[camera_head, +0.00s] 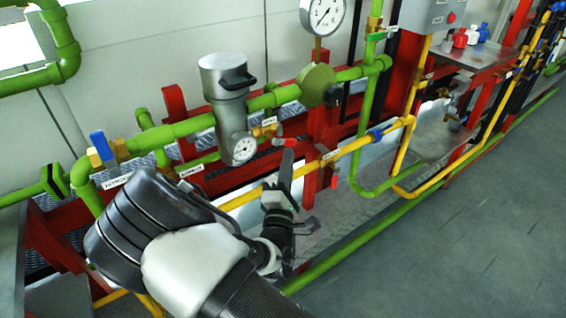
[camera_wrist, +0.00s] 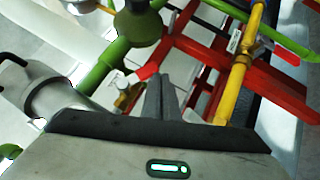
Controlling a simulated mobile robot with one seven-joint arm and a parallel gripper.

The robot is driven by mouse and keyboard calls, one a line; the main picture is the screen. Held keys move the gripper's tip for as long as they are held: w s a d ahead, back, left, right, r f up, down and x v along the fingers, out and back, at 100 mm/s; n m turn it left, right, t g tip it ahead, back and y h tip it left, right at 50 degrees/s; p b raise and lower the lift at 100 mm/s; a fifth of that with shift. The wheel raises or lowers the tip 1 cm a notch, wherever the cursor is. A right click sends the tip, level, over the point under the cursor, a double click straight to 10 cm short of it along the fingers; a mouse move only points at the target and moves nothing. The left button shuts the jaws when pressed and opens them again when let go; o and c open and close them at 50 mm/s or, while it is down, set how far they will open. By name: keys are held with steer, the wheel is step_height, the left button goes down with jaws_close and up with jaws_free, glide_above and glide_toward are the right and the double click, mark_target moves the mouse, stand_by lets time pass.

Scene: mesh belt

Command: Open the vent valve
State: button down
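A small brass valve with a red lever (camera_head: 285,142) sits on a green branch beside the grey cylinder with the dial. It also shows in the wrist view as a red handle (camera_wrist: 147,71) just beyond my fingertips. Another red lever (camera_head: 334,181) hangs at a labelled valve on the yellow pipe, and shows at the upper right of the wrist view (camera_wrist: 286,56). The labels are too small to read, so I cannot tell which valve is the vent. My gripper (camera_head: 286,157) is just below the first lever. Its fingers (camera_wrist: 164,80) look together and empty; contact is not clear.
A blue-handled valve (camera_head: 100,146) is at the left on the green pipe. The grey cylinder (camera_head: 226,90) and pressure gauge (camera_head: 323,14) stand above my gripper. Red frame posts (camera_head: 318,130) and the yellow pipe (camera_head: 245,197) are close by. The floor at right (camera_head: 470,220) is clear.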

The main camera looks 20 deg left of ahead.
steer(key=shift+w+d+r, duration=0.3)
steer(key=shift+w+d, duration=0.1)
steer(key=shift+w, duration=0.1)
steer(key=p+v, duration=0.1)
steer(key=v, duration=1.6)
steer(key=shift+s, duration=0.25)
steer(key=shift+f, duration=0.15)
